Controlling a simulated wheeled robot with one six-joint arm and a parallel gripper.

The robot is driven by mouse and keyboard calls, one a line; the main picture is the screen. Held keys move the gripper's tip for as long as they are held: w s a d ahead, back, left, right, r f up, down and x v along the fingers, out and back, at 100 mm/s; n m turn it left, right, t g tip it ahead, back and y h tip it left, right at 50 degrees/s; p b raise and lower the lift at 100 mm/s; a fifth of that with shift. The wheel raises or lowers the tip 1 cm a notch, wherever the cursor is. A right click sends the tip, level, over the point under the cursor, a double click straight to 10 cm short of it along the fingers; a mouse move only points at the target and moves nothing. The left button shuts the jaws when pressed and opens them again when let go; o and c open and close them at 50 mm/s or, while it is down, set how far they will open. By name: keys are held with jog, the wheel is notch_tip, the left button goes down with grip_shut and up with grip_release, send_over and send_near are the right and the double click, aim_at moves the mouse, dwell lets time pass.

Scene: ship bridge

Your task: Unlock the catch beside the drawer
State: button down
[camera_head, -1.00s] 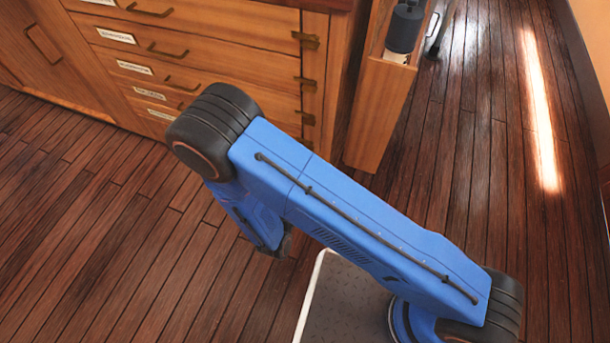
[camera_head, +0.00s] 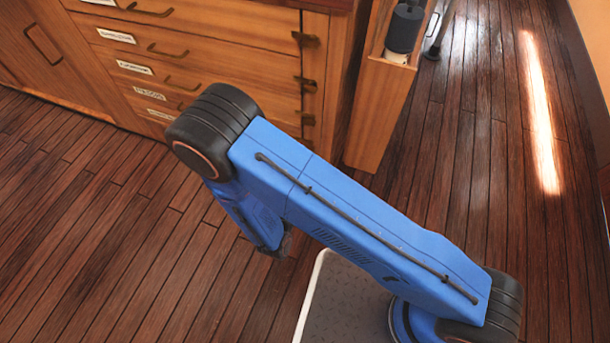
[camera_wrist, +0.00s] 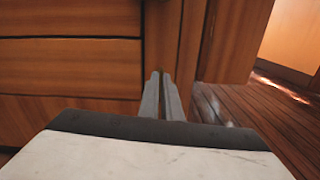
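The wooden cabinet has a stack of wide drawers (camera_head: 215,50) with brass handles and white label plates; I cannot read the labels clearly. Small dark brass catches sit along the right edge of the drawers: a top catch (camera_head: 306,39), a middle catch (camera_head: 305,84) and a lower catch (camera_head: 305,118). I cannot tell which are locked. In the wrist view, my gripper (camera_wrist: 164,76) has its two fingers together and empty, pointing at the cabinet's upright strip right of the drawer fronts (camera_wrist: 75,68). No catch shows clearly there. My gripper is hidden in the head view.
A narrow wooden post (camera_head: 378,115) with a dark cylinder (camera_head: 405,28) in its top stands right of the cabinet. Open plank floor (camera_head: 470,150) lies to the right and in front. A cabinet door (camera_head: 40,45) is at the far left.

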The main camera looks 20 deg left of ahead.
jog(key=shift+n, duration=0.5)
jog(key=c, duration=2)
grip_release()
jog(key=shift+s, duration=0.15)
jog(key=s, duration=0.5)
jog(key=s+a, duration=0.1)
jog(key=s, duration=1.1)
jog(key=shift+a, duration=0.15)
